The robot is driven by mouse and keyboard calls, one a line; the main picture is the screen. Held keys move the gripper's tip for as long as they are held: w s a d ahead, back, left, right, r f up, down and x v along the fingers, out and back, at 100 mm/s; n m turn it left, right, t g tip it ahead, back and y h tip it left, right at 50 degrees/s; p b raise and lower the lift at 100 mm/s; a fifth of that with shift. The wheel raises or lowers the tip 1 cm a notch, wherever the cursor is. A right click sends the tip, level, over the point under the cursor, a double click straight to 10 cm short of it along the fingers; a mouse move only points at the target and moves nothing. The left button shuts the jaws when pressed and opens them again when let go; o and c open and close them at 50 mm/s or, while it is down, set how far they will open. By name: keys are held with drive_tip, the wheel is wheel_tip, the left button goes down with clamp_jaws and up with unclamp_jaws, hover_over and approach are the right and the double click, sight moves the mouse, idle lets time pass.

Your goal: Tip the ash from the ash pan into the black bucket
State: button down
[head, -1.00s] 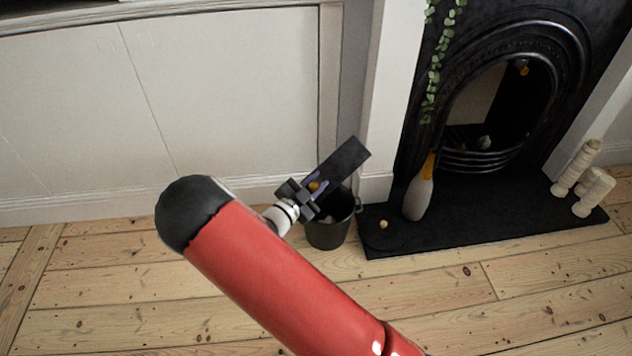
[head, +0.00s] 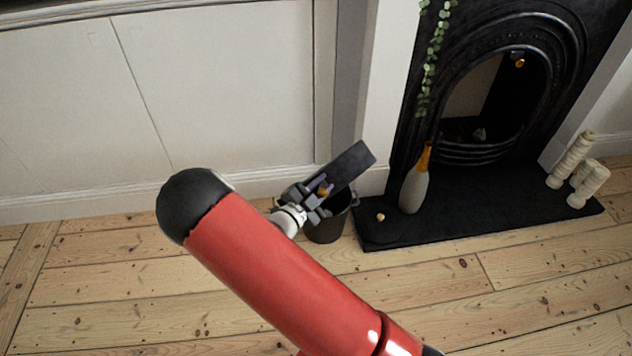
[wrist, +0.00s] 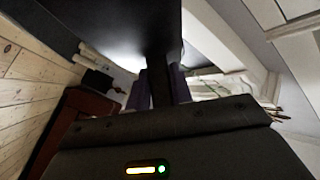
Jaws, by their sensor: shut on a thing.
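My gripper (head: 321,190) is shut on the dark ash pan (head: 350,166), held tilted above the black bucket (head: 328,230). The pan reaches up and to the right from the fingers in the head view. In the wrist view the dark pan (wrist: 120,25) fills the top, close to the camera. The bucket stands upright on the floorboards beside the hearth, its mouth partly covered by the gripper and pan. I cannot make out any ash in the pan or inside the bucket.
A black hearth slab (head: 460,222) lies right of the bucket, with a grey and orange vase (head: 414,185), a small pale ball (head: 380,217) and cream pillar shapes (head: 572,163) on it. The fireplace (head: 490,110) is behind. Floorboards (head: 480,300) in front are clear.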

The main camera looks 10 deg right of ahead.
drive_tip(key=shift+s+d+f+m, duration=0.65)
drive_tip(key=shift+s+d+m, duration=0.15)
drive_tip(key=shift+s+d, duration=0.15)
drive_tip(key=s+d+f+m+b, duration=0.5)
drive_tip(key=f+m+b, duration=0.3)
drive_tip(key=b, duration=0.7)
drive_tip(key=shift+s+d+f, duration=0.15)
drive_tip(key=shift+s+f, duration=0.05)
drive_tip(key=shift+f, duration=0.3)
